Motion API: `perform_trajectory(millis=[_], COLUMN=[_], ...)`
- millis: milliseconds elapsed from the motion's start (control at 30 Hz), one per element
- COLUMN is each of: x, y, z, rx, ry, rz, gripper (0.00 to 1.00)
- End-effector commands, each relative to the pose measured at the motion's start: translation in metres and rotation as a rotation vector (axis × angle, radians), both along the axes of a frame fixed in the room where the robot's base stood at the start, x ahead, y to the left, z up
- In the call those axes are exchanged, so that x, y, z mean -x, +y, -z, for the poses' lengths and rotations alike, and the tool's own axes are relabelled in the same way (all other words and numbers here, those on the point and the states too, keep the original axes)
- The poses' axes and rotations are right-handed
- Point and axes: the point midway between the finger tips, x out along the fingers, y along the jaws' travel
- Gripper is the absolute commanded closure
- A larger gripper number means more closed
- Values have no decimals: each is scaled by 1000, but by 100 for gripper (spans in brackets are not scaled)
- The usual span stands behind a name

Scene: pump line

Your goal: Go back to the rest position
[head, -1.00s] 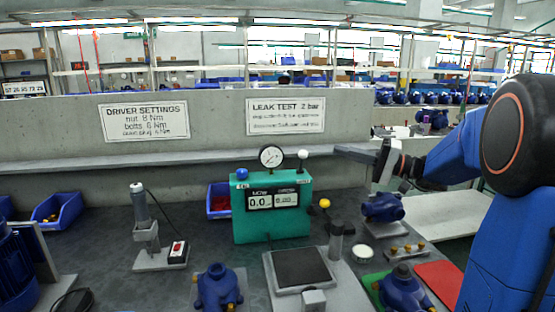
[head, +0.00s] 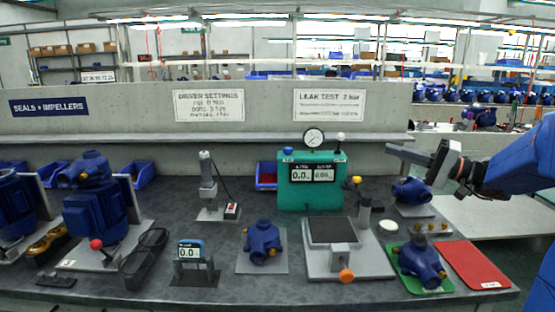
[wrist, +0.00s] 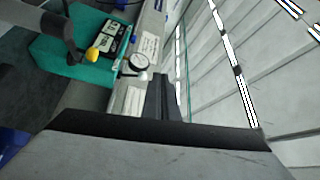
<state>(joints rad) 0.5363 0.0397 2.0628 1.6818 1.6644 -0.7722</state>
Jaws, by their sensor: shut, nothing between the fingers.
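My gripper (head: 391,149) is at the right of the head view, raised above the bench and pointing left. Its fingers are together and hold nothing. In the wrist view my gripper's fingers (wrist: 162,98) point toward the wall, with the teal leak tester (wrist: 75,60) to their left. The leak tester (head: 312,195) stands on the bench in the head view, left of my gripper and apart from it. A blue pump part (head: 411,191) sits on a grey plate below my gripper, with clear air between them.
Blue pump housings stand on a grey plate (head: 262,240) and a green mat (head: 420,265). A red mat (head: 470,264) lies at the right. A grey press fixture (head: 330,231) is in the middle. A large blue pump (head: 92,205) stands at the left.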

Motion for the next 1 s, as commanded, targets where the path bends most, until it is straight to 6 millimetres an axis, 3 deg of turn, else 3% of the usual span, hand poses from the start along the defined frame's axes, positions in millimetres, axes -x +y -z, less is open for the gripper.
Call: perform_trajectory(millis=[333,567,767,1000], x=[21,50,92,173], y=[33,67,103,138], z=[14,33,62,119], rx=[78,178,321,621], ry=[74,158,256,400], rz=[-49,-99,-150,-190], gripper=[100,100,100,100])
